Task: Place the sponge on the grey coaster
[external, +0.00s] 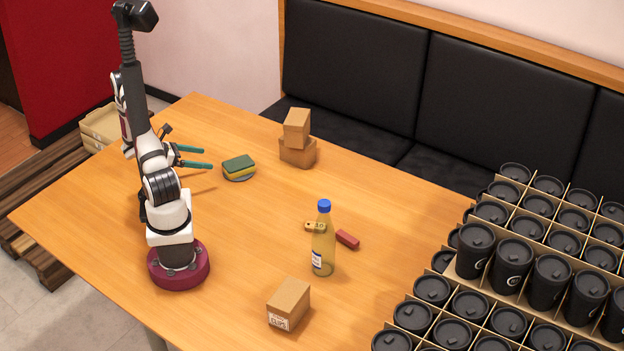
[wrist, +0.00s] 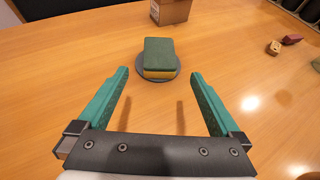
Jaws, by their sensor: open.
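The sponge (external: 239,164), green on top and yellow below, lies flat on the round grey coaster (external: 240,177). In the wrist view the sponge (wrist: 159,56) rests near the middle of the coaster (wrist: 142,76), whose rim shows around it. My gripper (external: 212,158) is open and empty, to the left of the sponge in the external view. In the wrist view its two teal fingers (wrist: 159,72) are spread wide, with the sponge ahead of them and apart from them.
Two stacked cardboard boxes (external: 298,154) stand behind the coaster. A bottle with a blue cap (external: 323,245), a small wooden block (external: 312,227), a red block (external: 347,239) and another box (external: 289,303) stand farther right. Cup crates (external: 455,268) fill the right side. The table around the coaster is clear.

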